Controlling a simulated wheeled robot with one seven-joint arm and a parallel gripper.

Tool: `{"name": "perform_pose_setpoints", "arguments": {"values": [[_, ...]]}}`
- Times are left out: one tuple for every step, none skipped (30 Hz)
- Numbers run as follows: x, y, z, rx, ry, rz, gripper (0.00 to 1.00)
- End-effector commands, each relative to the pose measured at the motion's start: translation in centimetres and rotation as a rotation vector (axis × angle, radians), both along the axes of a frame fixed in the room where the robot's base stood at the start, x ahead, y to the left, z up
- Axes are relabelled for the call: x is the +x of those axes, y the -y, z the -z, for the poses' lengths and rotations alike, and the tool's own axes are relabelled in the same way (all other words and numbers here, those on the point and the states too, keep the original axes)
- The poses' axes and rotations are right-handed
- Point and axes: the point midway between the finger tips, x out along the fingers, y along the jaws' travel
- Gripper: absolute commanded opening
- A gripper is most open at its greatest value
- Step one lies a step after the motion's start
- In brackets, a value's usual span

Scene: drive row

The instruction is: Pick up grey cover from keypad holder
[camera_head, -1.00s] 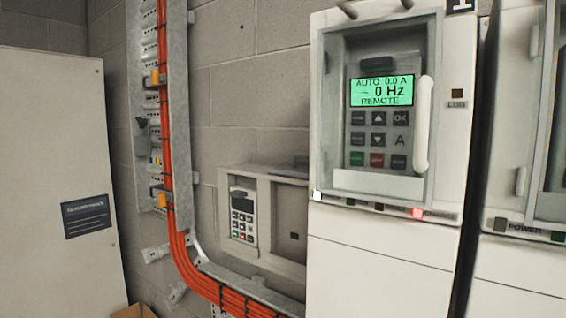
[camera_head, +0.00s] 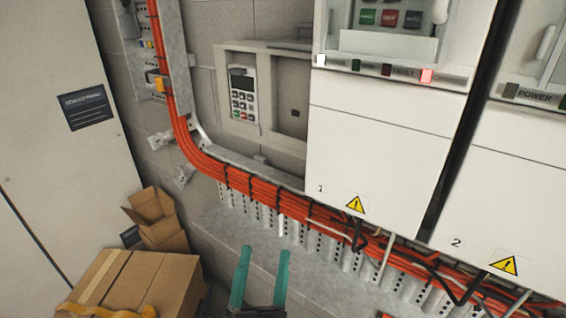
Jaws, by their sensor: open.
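The keypad holder (camera_head: 262,139) is a pale grey box on the wall, left of drive 1. A keypad (camera_head: 242,94) with a dark screen stands upright in its left bay. The right bay shows a flat grey face (camera_head: 292,92) with a small dark square; I cannot tell whether this is a cover or the bay's back. A darker grey flat piece (camera_head: 291,45) lies along the holder's top, partly hidden by the drive; it may be the grey cover. My gripper (camera_head: 264,251) has two teal fingers, apart and empty, low in the picture, below the holder.
Orange cables (camera_head: 215,166) run down and rightward below the holder. White drive 1 (camera_head: 375,145) stands close on the holder's right. Cardboard boxes (camera_head: 150,278) sit at the lower left, beside a pale cabinet (camera_head: 50,160).

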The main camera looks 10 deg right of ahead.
Motion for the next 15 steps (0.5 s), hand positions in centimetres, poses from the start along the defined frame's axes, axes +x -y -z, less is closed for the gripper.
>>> {"name": "perform_pose_setpoints", "arguments": {"values": [[0.9,0.1,-1.5,0.025,0.038,-0.003,0.72],[1.4,0.2,-2.3,0.040,0.057,-0.006,0.72],[2.0,0.4,-3.2,0.060,0.080,-0.008,0.72],[2.4,0.5,-4.0,0.074,0.098,-0.010,0.72],[2.9,0.6,-4.8,0.090,0.115,-0.012,0.72],[3.4,0.7,-5.8,0.110,0.140,-0.015,0.72],[3.8,0.8,-6.6,0.125,0.157,-0.017,0.72],[4.3,0.9,-7.3,0.141,0.173,-0.021,0.72],[4.8,1.0,-8.4,0.161,0.196,-0.024,0.72],[5.2,1.2,-9.2,0.177,0.213,-0.028,0.72],[5.5,1.3,-10.0,0.191,0.230,-0.030,0.72],[6.1,1.4,-11.1,0.211,0.250,-0.036,0.72],[6.4,1.5,-11.9,0.227,0.266,-0.040,0.72],[6.7,1.6,-12.7,0.243,0.282,-0.044,0.72],[7.2,1.7,-13.8,0.263,0.303,-0.049,0.72]]}}
